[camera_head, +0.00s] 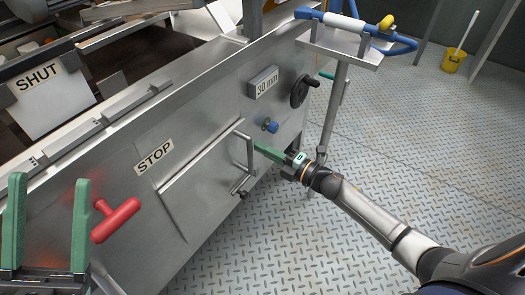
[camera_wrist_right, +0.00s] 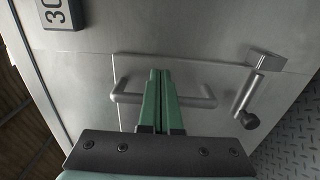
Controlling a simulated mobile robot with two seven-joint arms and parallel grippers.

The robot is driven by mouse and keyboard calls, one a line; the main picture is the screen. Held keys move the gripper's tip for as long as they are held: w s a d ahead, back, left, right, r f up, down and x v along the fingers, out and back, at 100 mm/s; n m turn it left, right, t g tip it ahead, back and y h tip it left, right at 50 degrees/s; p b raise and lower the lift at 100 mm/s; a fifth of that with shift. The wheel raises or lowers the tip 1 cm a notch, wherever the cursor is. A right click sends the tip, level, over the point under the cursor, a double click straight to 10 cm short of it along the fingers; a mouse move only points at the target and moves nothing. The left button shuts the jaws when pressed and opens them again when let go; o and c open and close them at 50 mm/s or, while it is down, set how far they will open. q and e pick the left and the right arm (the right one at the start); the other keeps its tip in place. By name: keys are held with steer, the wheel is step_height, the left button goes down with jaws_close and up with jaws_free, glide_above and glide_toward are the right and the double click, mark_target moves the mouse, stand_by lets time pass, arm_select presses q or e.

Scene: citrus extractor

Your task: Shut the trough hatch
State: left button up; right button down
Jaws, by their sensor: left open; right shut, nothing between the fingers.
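The trough hatch (camera_head: 204,188) appears to be the flat metal panel in the machine's side wall, below the STOP label. A bar handle (camera_head: 251,153) stands on it near its right end; a latch lever with a dark knob (camera_head: 240,188) is close by. In the right wrist view the panel (camera_wrist_right: 208,78), handle (camera_wrist_right: 204,99) and lever (camera_wrist_right: 250,98) show, and the panel looks nearly flush. My right gripper (camera_head: 259,147) is shut and empty, its fingertips (camera_wrist_right: 160,72) in front of the handle; contact cannot be told. My left gripper (camera_head: 50,180) is open at the lower left.
A red T-handle (camera_head: 116,219) stands out beside my left gripper. A handwheel (camera_head: 300,92), a blue knob (camera_head: 270,126) and a 30 mm plate (camera_head: 263,82) are on the wall above. A small stand (camera_head: 345,45) is behind. Tread-plate floor (camera_head: 400,130) is open to the right.

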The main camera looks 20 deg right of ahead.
arm_select(q)
steer(key=shift+s+r+p, duration=0.2)
steer(key=shift+r+p, duration=0.35)
steer(key=shift+s+r+p, duration=0.15)
steer(key=shift+r+p, duration=0.35)
steer(key=shift+r, duration=0.05)
arm_select(e)
steer(key=v, duration=1.1)
arm_select(q)
steer(key=shift+s+f, duration=0.1)
